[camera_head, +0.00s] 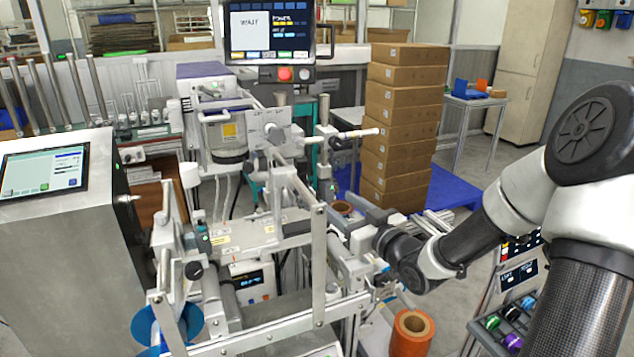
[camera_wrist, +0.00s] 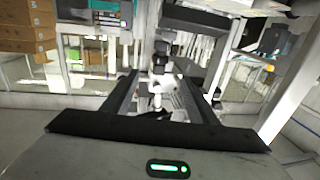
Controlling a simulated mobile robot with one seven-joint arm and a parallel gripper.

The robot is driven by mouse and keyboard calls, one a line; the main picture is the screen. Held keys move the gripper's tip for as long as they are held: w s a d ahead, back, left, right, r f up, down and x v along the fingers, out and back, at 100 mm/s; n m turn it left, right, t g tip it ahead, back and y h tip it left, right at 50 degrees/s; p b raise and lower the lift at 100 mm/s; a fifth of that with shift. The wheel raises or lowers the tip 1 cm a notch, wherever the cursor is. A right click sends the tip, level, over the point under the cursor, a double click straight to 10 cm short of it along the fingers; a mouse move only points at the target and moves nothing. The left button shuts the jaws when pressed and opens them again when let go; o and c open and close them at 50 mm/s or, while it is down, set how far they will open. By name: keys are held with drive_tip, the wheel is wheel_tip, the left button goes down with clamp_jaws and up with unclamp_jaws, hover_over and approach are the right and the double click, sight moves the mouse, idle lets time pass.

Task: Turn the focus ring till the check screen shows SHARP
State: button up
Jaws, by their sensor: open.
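A monitor (camera_head: 270,32) at the top middle of the head view shows a white panel that seems to read WAIT, beside lines headed POWER. I cannot make out SHARP on any screen. My gripper (camera_head: 352,212) reaches in from the right, by the frame of the film machine (camera_head: 240,235). In the wrist view my gripper (camera_wrist: 162,82) is open, with its two dark fingers apart. A small dark and white part (camera_wrist: 160,65) appears between or beyond them; I cannot tell its distance. I cannot pick out the focus ring with certainty.
A grey console with a tablet screen (camera_head: 45,172) stands at the left. Metal bars and posts (camera_head: 319,260) crowd the space around my gripper. An orange roll (camera_head: 411,335) stands below my wrist. Stacked cardboard boxes (camera_head: 400,130) stand behind.

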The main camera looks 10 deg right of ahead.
sight(306, 177)
drive_tip(key=b+x, duration=0.1)
drive_tip(key=x, duration=1.5)
drive_tip(key=shift+s, duration=0.1)
drive_tip(key=c, duration=1.1)
drive_tip(key=shift+o, duration=0.2)
drive_tip(key=shift+d+r+y+p, duration=0.1)
drive_tip(key=shift+r+y+p, duration=0.1)
drive_tip(key=shift+y+p, duration=0.1)
drive_tip(key=shift+d+n+g+y+p, duration=0.1)
drive_tip(key=shift+n+g+y+p, duration=0.3)
drive_tip(key=shift+n+y, duration=0.2)
drive_tip(key=shift+f+y, duration=0.15)
drive_tip(key=shift+y, duration=0.15)
